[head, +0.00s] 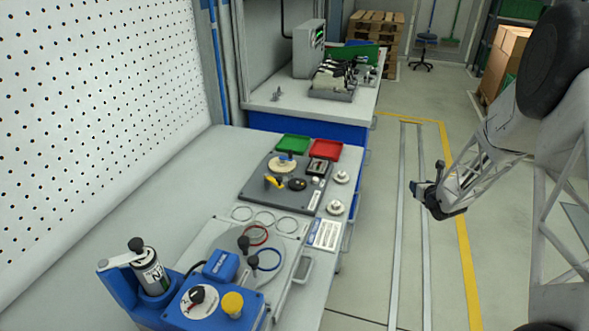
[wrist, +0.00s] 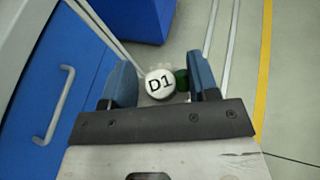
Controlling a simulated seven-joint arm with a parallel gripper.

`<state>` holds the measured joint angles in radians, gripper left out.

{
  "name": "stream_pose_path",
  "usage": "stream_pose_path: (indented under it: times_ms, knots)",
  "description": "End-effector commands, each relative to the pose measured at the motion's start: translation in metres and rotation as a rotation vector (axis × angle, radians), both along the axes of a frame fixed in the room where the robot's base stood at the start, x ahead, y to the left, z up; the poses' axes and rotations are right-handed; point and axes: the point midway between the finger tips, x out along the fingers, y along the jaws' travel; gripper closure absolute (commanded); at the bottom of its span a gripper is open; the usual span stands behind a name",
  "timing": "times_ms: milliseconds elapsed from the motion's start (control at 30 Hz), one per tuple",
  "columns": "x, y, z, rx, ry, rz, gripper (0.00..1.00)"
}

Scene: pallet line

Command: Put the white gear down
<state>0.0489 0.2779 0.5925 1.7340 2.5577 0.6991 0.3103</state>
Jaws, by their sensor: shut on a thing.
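My gripper (wrist: 163,84) is shut on a white round piece marked D1, which I take as the white gear (wrist: 159,84). The piece sits between the two blue fingers, with a small dark green part (wrist: 182,79) beside it at the right finger. Its teeth cannot be made out clearly. In the head view my gripper (head: 424,196) hangs over the floor, to the right of the workbench and apart from it. The held piece is too small to tell there.
The workbench (head: 190,190) carries a dark grey fixture plate (head: 253,194), a green tray (head: 293,143), a red tray (head: 326,150) and two small white round pieces (head: 341,177) (head: 336,208) near its right edge. A blue device (head: 223,265) stands in front. Bare bench lies left of the plate.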

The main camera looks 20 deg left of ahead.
Motion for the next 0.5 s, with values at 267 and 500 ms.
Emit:
stream_pose_path:
  times_ms: [267,500]
  knots:
    - [0.007,0.07,0.03,0.0,-0.002,0.167,0.69]
    - [0.002,0.155,0.064,-0.002,-0.003,0.38,0.69]
